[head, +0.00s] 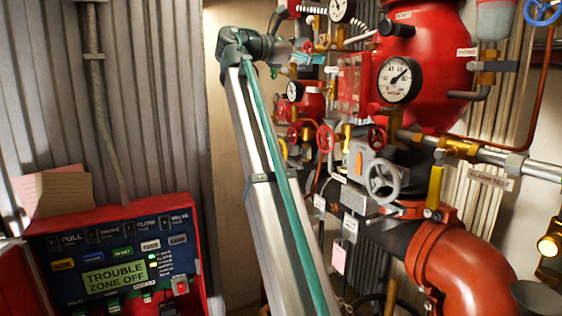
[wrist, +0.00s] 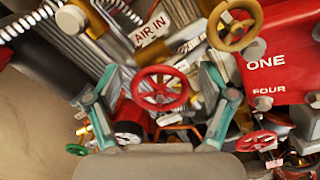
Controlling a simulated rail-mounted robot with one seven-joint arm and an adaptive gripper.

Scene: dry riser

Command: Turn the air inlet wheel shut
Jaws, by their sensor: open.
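A red spoked wheel (wrist: 160,88) faces the camera in the wrist view, just below a white "AIR IN" tag (wrist: 148,30). My gripper (wrist: 162,76) is open, with one teal finger on each side of this wheel. Gaps show between the fingers and the rim, and I cannot tell whether the fingertips reach its depth. In the head view my gripper (head: 306,59) is at the upper middle, beside small red and brass fittings. The air inlet wheel is hard to pick out there.
The head view shows a grey handwheel (head: 385,181), a large red vessel (head: 435,70) and a red alarm panel (head: 115,215).

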